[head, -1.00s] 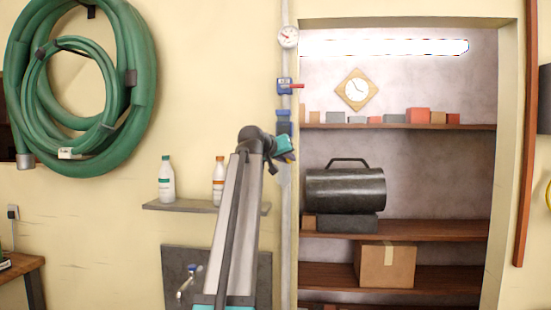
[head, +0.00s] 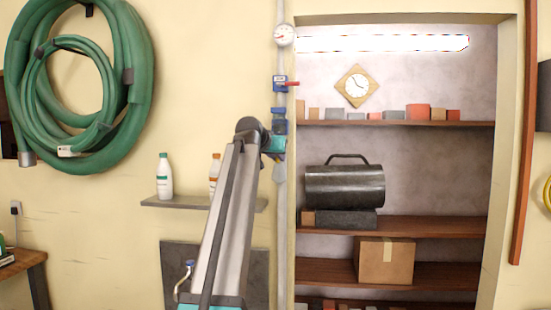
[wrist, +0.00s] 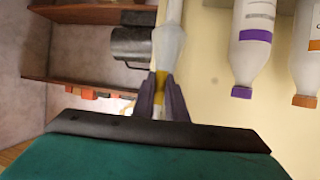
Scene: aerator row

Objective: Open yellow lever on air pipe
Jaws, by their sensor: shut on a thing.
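The air pipe (head: 281,215) runs up the wall left of the shelf alcove, and its pale length (wrist: 169,42) also shows in the wrist view. My gripper (wrist: 164,96) is shut at the pipe on the yellow lever (wrist: 161,80), a narrow yellow piece between the two dark fingers. Most of the lever is hidden by the fingers. In the head view my teal gripper (head: 276,145) sits against the pipe below a blue fitting (head: 279,116), and the lever cannot be seen there.
A red-handled blue valve (head: 284,85) and a gauge (head: 284,35) sit higher on the pipe. Bottles (head: 164,180) stand on a small ledge (head: 200,203) to the left. A dark heater (head: 345,187) is on the alcove shelves. A green hose (head: 140,70) hangs far left.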

